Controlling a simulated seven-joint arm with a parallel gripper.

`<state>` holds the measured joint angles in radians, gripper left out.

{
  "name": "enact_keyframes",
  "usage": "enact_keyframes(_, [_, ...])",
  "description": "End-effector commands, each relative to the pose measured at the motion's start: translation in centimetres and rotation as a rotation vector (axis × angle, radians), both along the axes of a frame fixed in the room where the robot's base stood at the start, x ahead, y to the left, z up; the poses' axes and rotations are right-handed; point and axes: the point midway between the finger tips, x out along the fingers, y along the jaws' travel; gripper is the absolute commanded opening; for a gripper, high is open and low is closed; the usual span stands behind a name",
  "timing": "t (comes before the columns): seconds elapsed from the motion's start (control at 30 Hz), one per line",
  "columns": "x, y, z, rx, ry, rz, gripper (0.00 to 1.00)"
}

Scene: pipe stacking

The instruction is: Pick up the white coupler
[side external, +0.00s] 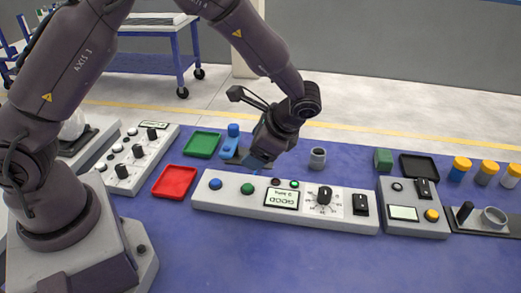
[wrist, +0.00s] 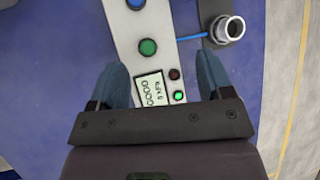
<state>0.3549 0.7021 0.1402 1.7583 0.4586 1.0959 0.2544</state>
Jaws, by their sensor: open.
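In the wrist view a pale grey-white ring-ended cylinder (wrist: 230,28), likely the white coupler, stands on or beside a dark block near the top right, with a blue strip running from it to the panel. In the side view a grey cylinder (side external: 318,158) stands behind the panel; I cannot tell whether it is the same piece. My gripper (side external: 258,163) is low over the left part of the panel, open and empty. In the wrist view its blue-grey fingers (wrist: 163,82) straddle the panel around the display, apart from the cylinder.
A long control panel (side external: 231,197) lies across the blue table under my gripper. A red tray (side external: 174,182) and green tray (side external: 201,145) are at left. A smaller control box (side external: 413,227) and yellow-capped jars (side external: 459,169) are at right. The table front is clear.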

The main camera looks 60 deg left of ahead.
Motion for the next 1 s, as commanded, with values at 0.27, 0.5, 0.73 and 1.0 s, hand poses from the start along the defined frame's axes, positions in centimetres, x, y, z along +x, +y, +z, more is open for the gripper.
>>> enact_keyframes(0.27, [5.0,0.9,-8.4,0.302,0.270,-0.375,0.73])
enact_keyframes(0.5, [10.0,1.1,-7.2,0.489,0.375,-0.585,0.73])
enact_keyframes(0.73, [9.8,3.3,-7.6,0.500,0.445,-0.618,0.73])
enact_keyframes(1.0, [9.8,7.6,-9.4,0.498,0.442,-0.617,0.73])
